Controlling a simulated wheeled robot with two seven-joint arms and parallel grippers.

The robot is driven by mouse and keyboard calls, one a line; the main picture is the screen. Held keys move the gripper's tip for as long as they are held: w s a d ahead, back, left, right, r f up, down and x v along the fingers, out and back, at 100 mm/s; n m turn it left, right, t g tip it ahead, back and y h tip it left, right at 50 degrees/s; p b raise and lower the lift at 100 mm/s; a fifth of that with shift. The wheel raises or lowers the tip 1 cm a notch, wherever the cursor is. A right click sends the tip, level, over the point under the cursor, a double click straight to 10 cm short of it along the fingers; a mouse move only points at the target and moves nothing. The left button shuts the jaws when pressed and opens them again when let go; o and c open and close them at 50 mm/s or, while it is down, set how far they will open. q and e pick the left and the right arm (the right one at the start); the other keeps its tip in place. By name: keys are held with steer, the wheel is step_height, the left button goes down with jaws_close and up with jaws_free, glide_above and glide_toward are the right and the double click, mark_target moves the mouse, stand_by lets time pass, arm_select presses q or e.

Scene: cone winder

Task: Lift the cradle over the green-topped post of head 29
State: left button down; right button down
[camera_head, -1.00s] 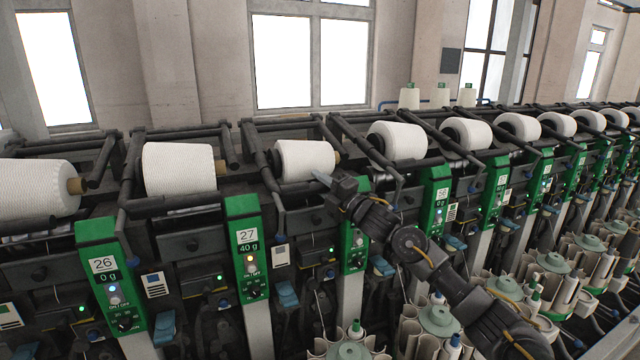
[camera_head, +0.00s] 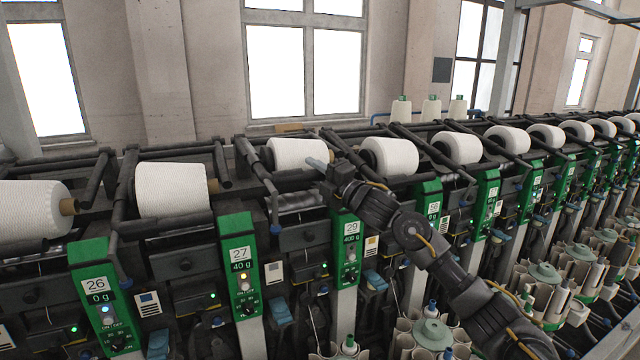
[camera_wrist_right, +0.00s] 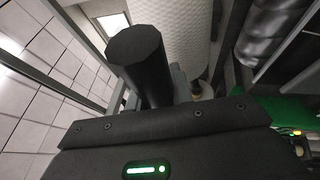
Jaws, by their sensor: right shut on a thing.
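Head 29's green-topped post (camera_head: 348,245) carries the label 29 and a 400 g display; my right wrist partly covers its top. My right gripper (camera_head: 318,164) is shut on the cradle of head 29 and sits at the right end of its white yarn package (camera_head: 292,152). The package is raised, with the silver drum (camera_head: 297,200) bare beneath it. In the right wrist view, a dark cradle bar (camera_wrist_right: 140,60) stands close up, beside the white package (camera_wrist_right: 178,25). The finger contact is largely hidden. My left gripper is not in view.
Head 27's green post (camera_head: 238,262) and head 26's post (camera_head: 103,310) stand to the left. The neighbouring package (camera_head: 390,156) lies close to the right of my wrist. Several bobbin holders (camera_head: 432,332) fill the space below my right arm.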

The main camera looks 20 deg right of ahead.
steer(key=shift+r, duration=0.65)
steer(key=c, duration=1.2)
jaws_free()
steer(key=shift+f, duration=0.1)
steer(key=shift+c, duration=0.2)
steer(key=b+v, duration=0.5)
steer(key=v, duration=0.6)
